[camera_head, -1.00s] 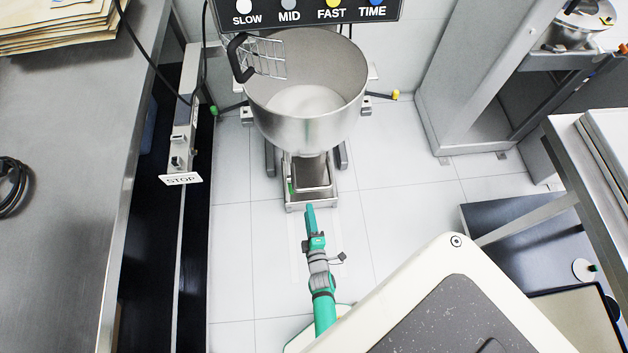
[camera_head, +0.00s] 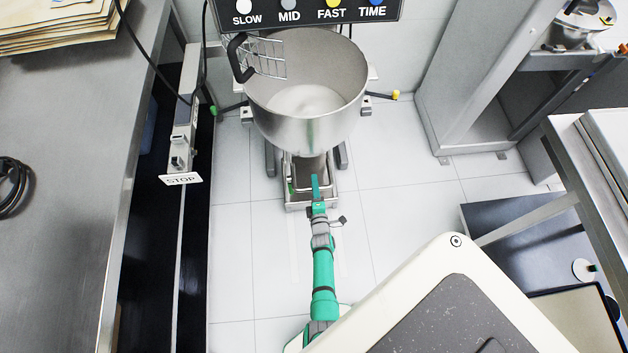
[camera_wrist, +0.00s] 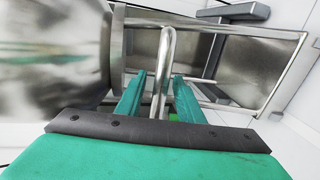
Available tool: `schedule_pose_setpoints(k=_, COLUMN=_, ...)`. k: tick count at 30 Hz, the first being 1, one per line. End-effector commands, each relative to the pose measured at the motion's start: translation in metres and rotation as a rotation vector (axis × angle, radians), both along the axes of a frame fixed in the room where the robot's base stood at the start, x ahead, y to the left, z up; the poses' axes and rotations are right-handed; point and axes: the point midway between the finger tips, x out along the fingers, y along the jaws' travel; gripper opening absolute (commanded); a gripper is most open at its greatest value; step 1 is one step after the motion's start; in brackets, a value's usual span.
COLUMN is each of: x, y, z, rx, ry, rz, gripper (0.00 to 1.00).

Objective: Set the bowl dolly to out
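The steel bowl (camera_head: 306,128) sits under the mixer's control panel, on the dolly (camera_head: 297,205), a low metal frame on the floor. In the wrist view the dolly frame (camera_wrist: 270,38) spans the upper right and a large curved steel surface, which looks like the bowl (camera_wrist: 50,45), fills the left. My gripper (camera_head: 315,178) is at the dolly's near end, below the bowl. In the wrist view my gripper (camera_wrist: 159,78) is open, with its two green fingers on either side of a bent steel bar (camera_wrist: 167,45). I cannot tell whether either finger touches the bar.
A grey post and stand (camera_head: 455,100) are at the right. Tiled floor (camera_head: 390,210) is clear right of the dolly.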

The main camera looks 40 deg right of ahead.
Motion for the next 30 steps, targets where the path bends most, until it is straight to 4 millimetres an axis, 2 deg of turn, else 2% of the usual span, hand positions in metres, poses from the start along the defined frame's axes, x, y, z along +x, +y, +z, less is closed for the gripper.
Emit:
schedule_pose_setpoints(k=7, x=0.018, y=-0.011, z=-0.004, rx=-0.001, ry=-0.001, rz=0.0, gripper=0.34)
schedule_pose_setpoints(k=19, x=0.021, y=-0.013, z=-0.005, rx=0.001, ry=-0.001, rz=0.0, gripper=0.34)
schedule_pose_setpoints(k=20, x=0.021, y=-0.013, z=-0.005, rx=0.001, ry=-0.001, rz=0.0, gripper=0.29)
schedule_pose_setpoints(k=21, x=0.021, y=-0.013, z=-0.005, rx=0.001, ry=-0.001, rz=0.0, gripper=0.2)
schedule_pose_setpoints(k=24, x=0.021, y=-0.013, z=-0.005, rx=0.001, ry=-0.001, rz=0.0, gripper=0.0)
schedule_pose_setpoints(k=30, x=0.02, y=-0.013, z=-0.005, rx=0.001, ry=0.0, rz=-0.001, gripper=0.0)
